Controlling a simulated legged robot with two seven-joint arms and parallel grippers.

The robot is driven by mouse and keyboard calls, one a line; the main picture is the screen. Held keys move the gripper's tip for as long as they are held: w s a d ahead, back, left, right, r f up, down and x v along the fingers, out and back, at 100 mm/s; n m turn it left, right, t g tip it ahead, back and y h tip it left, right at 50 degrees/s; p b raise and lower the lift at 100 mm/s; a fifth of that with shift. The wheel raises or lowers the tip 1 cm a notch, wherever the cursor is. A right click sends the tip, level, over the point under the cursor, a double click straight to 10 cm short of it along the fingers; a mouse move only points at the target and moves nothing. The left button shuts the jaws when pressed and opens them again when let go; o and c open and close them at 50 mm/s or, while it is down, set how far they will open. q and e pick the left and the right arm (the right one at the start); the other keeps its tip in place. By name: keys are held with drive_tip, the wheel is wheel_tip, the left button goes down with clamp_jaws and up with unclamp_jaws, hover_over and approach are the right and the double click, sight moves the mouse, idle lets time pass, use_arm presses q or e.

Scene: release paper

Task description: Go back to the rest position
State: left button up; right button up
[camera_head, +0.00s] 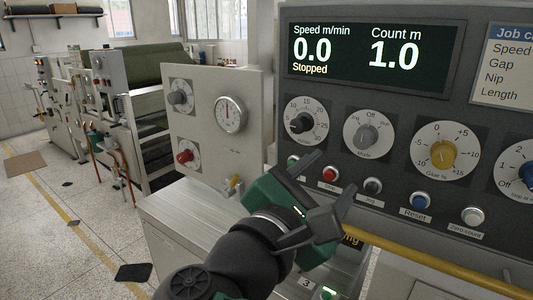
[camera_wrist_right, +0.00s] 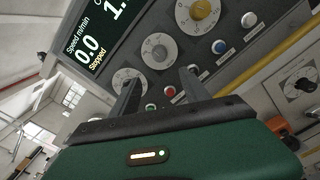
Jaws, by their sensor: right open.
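In the right wrist view my right gripper (camera_wrist_right: 160,92) points at the panel's knobs and buttons. The display (camera_head: 372,55) reads speed 0.0, "Stopped", and count 1.0. The left gripper is in neither view.
A yellow rail (camera_head: 440,263) runs along the panel's lower front, close to my right gripper. A lighter panel with a gauge (camera_head: 230,115) stands to the left. Machinery with a green roll (camera_head: 150,62) stands further back. Speckled floor (camera_head: 65,205) is open at left.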

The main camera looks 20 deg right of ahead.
wheel_tip(320, 180, down, 29)
drive_tip(key=w+d+m+g+y, duration=0.3)
drive_tip(key=m+g+y, duration=0.1)
drive_tip(key=g+y, duration=0.25)
drive_tip(key=s+a+f+m+g+y, duration=0.1)
drive_tip(key=s+f+m+y, duration=0.2)
drive_tip(key=f+m, duration=0.4)
drive_tip(key=s+a+f+m+g+y, duration=0.1)
drive_tip(key=s+f+m+y, duration=0.3)
drive_tip(key=f+m, duration=0.4)
wheel_tip(320, 180, down, 6)
drive_tip(key=shift+s+r+g, duration=0.25)
drive_tip(key=shift+s+g, duration=0.1)
drive_tip(key=shift+s, duration=0.55)
